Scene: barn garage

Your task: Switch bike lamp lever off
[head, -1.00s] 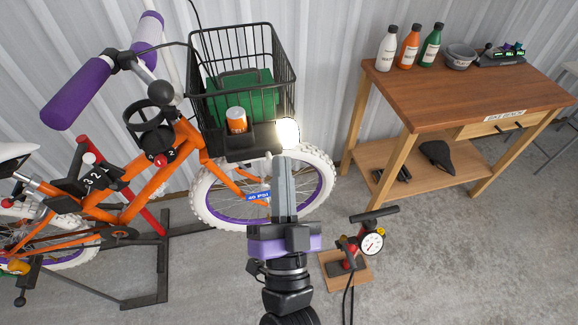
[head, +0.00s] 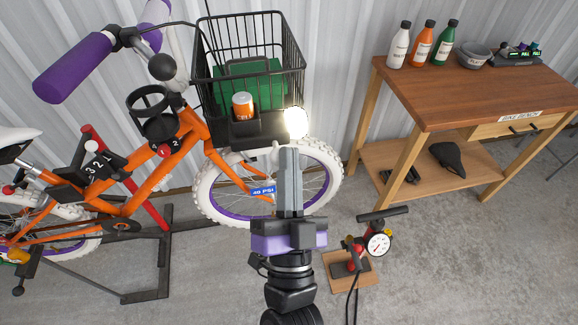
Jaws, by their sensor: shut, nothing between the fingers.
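The bike lamp (head: 296,122) glows bright white at the front right corner of the black basket, above the front wheel. I cannot make out its lever; the glare and my gripper cover that area. My gripper (head: 289,152) is shut and empty. In the picture its fingertips are just below the lamp; I cannot tell whether they touch it. The orange bike (head: 150,182) with purple grips stands on a dark stand.
A floor pump (head: 352,262) stands right of my arm. A wooden workbench (head: 460,90) with bottles is at the right. Grey floor lies open at the lower right.

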